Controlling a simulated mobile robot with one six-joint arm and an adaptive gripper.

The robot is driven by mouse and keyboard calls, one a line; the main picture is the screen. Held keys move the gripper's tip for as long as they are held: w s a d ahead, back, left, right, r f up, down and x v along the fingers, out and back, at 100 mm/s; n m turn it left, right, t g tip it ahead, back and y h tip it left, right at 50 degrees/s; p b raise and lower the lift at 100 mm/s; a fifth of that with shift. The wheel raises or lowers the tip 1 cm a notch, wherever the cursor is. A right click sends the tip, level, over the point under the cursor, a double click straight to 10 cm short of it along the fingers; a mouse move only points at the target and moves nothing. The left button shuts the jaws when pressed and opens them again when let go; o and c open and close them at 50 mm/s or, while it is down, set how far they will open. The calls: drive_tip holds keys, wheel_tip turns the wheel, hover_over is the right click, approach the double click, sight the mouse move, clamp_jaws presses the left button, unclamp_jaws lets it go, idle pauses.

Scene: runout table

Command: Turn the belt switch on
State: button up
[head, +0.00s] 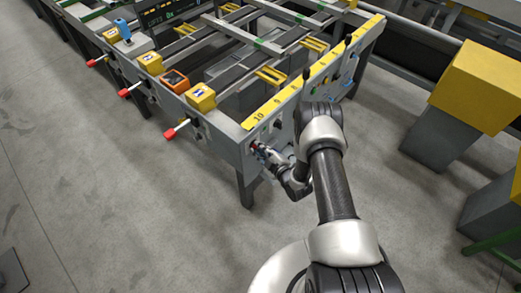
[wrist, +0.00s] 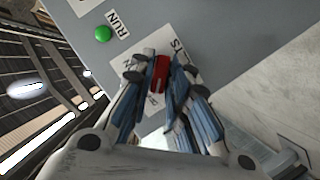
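The belt switch (wrist: 160,73) is a red handle on a white label plate, on the grey panel in the wrist view. The plate's lettering is partly covered by my fingers. My gripper (wrist: 162,72) has its two blue-padded fingers closed in on both sides of the red handle, with little or no gap. In the head view my gripper (head: 262,150) is at the table's end panel, below the yellow numbered strip, and the switch itself is mostly hidden there. A green round lamp (wrist: 103,34) sits beside a RUN label.
The runout table (head: 225,128) carries yellow blocks and red-tipped levers (head: 171,133) along its left side. More knobs and buttons line the panel behind my arm. A yellow-topped grey box (head: 480,85) stands at right.

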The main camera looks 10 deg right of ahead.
clamp_jaws()
drive_tip(key=shift+w+d+m+g+y+b, duration=0.15)
drive_tip(key=shift+m+g+y+b, duration=0.8)
drive_tip(key=shift+m, duration=1.1)
drive_tip(key=shift+w+d+m+g+y+b, duration=0.15)
drive_tip(key=shift+m+g+y+b, duration=0.75)
drive_tip(key=shift+m, duration=1.2)
drive_tip(key=shift+d+m+g+y+b, duration=0.15)
drive_tip(key=shift+m+g+y+b, duration=0.4)
drive_tip(key=shift+m+y+b, duration=1.1)
drive_tip(key=shift+m+p, duration=0.5)
drive_tip(key=shift+p, duration=0.1)
drive_tip(key=o, duration=0.5)
unclamp_jaws()
